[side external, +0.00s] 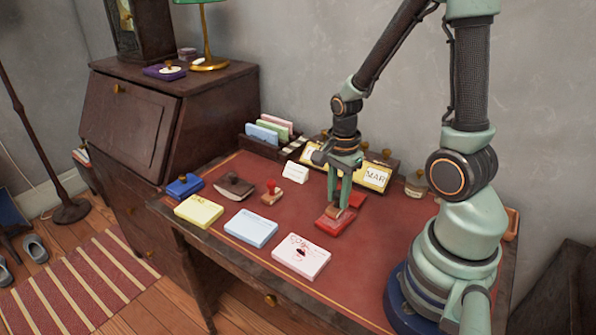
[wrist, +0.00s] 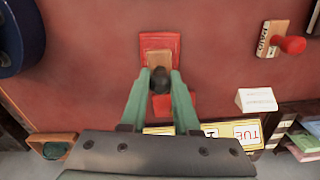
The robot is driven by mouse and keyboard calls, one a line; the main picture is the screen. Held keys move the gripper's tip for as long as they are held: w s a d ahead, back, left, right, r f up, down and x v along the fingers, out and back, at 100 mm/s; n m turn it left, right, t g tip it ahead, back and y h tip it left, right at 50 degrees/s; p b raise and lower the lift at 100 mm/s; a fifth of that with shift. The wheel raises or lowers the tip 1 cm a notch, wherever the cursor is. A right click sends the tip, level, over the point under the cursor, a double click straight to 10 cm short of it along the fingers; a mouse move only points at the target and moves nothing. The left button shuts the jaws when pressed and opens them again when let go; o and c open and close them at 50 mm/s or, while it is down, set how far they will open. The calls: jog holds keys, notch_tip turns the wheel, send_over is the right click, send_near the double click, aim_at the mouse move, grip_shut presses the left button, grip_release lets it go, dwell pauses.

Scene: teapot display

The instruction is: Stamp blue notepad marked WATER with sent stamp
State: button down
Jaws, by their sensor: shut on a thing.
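The blue notepad (side external: 251,228) lies flat on the desk's red top, between a yellow notepad (side external: 199,211) and a pinkish-white notepad (side external: 301,256). Its lettering is too small to read. My gripper (side external: 340,197) is shut on a stamp with a dark knob and a wooden base (wrist: 156,57). The stamp is over the red ink pad (side external: 331,223), which also shows in the wrist view (wrist: 173,42). I cannot tell whether it touches the pad. The held stamp's label is hidden. My gripper (wrist: 160,84) is right of and behind the blue notepad in the side view.
A red-handled stamp (side external: 271,190) stands behind the blue notepad; its side seems to read PAID in the wrist view. A rocker blotter (side external: 234,187) and blue ink pad (side external: 184,186) are further left. A calendar (side external: 376,177) and white card (side external: 295,171) stand behind.

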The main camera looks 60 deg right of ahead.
jog(key=shift+r, duration=2.8)
jog(key=w+a, duration=0.6)
jog(key=w, duration=0.3)
send_near(251, 225)
jog(key=shift+f, duration=1.7)
jog(key=shift+f, duration=0.65)
jog(key=shift+r, duration=0.15)
notch_tip(251, 225, up, 7)
dwell(0.5)
